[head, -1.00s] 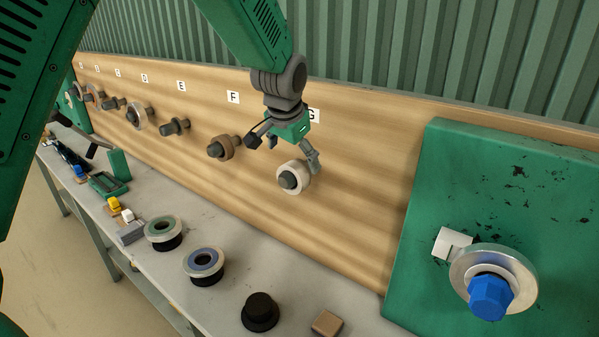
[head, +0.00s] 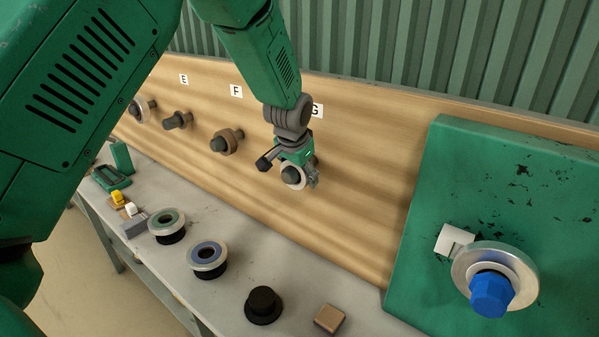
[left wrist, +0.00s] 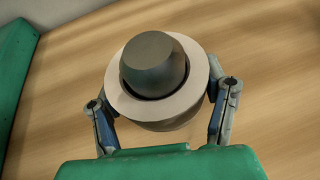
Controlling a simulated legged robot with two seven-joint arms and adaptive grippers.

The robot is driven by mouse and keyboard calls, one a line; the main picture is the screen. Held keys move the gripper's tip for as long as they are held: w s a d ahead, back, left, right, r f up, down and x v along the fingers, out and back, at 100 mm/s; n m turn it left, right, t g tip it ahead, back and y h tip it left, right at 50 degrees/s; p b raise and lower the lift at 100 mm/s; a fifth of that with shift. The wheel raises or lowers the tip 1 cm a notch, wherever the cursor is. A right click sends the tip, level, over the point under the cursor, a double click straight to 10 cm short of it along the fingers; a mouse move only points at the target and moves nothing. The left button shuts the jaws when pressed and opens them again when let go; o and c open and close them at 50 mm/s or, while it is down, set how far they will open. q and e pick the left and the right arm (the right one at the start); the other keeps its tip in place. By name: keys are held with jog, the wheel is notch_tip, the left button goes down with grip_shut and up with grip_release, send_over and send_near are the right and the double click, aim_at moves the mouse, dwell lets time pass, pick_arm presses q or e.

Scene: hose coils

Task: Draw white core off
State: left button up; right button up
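The white core (head: 295,184) is a pale ring on the dark round-ended peg (head: 290,174) by label G on the wooden board. In the left wrist view the white core (left wrist: 193,96) sits around the wide grey peg end (left wrist: 154,65). My left gripper (head: 293,178) is at the core. Its fingers (left wrist: 162,100) stand on either side of the core and look open, with a small gap at the tips. The lower parts of the fingers are close to the core's side; contact there is hard to tell. My right gripper is out of view.
More pegs with rings line the board (head: 350,190) to the left. A green panel (head: 420,250) with a metal ring and blue knob (head: 490,295) stands right. Green-topped (head: 167,224) and blue-topped (head: 207,257) coils, a black stepped piece (head: 263,305) and brown block (head: 329,319) are on the bench.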

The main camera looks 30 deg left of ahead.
pick_arm(q)
jog(key=shift+c, duration=1.4)
jog(key=s+p, duration=0.1)
jog(key=s, duration=0.6)
jog(key=shift+a, duration=0.35)
jog(key=s+p, duration=0.1)
jog(key=s, duration=0.5)
jog(key=shift+s+a, duration=0.15)
jog(key=shift+a, duration=0.1)
